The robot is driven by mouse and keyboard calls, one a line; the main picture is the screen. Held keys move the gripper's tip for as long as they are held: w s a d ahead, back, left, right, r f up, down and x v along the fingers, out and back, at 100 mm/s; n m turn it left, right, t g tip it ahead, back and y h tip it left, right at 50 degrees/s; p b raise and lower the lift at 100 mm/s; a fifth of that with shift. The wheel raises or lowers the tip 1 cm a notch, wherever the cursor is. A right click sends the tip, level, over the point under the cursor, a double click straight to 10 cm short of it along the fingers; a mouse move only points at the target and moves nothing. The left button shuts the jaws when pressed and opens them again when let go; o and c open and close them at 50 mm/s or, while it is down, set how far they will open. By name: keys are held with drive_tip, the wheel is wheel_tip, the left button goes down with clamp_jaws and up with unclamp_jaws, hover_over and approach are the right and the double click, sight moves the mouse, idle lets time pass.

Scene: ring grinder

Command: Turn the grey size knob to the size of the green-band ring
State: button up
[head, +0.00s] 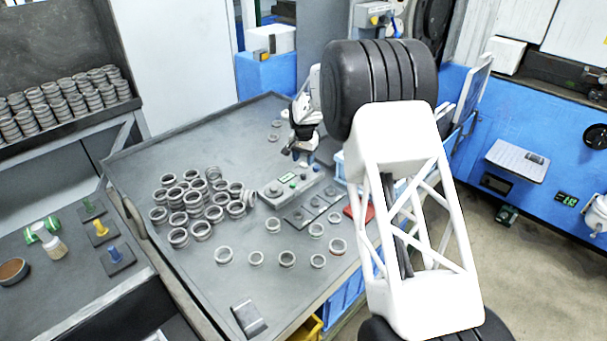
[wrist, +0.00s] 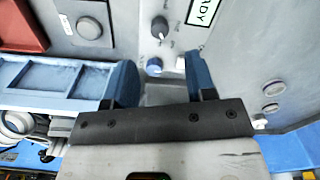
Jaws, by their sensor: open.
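A dark grey knob (wrist: 160,27) with a pale pointer mark stands on a grey panel in the wrist view. Small lettering around it is too blurred to read. A blue round button (wrist: 154,66) sits below it. My gripper (wrist: 160,80) is open, its two blue-tipped fingers apart, with the blue button showing between them and the knob beyond the fingertips. Nothing is held. In the head view my gripper (head: 302,142) is over the far right of the grey table. Several loose rings (head: 287,259) lie at the table's front; I cannot make out a green band on any.
A grey control box (head: 290,190) with green parts stands mid-table. A pile of grey rings (head: 190,212) lies to its left. A red tray (wrist: 22,28) and a round light-grey piece (wrist: 88,27) on a plate show left of the knob. The table's far left is clear.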

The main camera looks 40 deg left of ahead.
sight(303, 174)
drive_tip(key=shift+f, duration=3.75)
drive_tip(key=shift+c, duration=0.5)
drive_tip(key=c, duration=0.8)
drive_tip(key=shift+c, duration=0.2)
drive_tip(key=shift+n, duration=0.4)
drive_tip(key=n, duration=1.1)
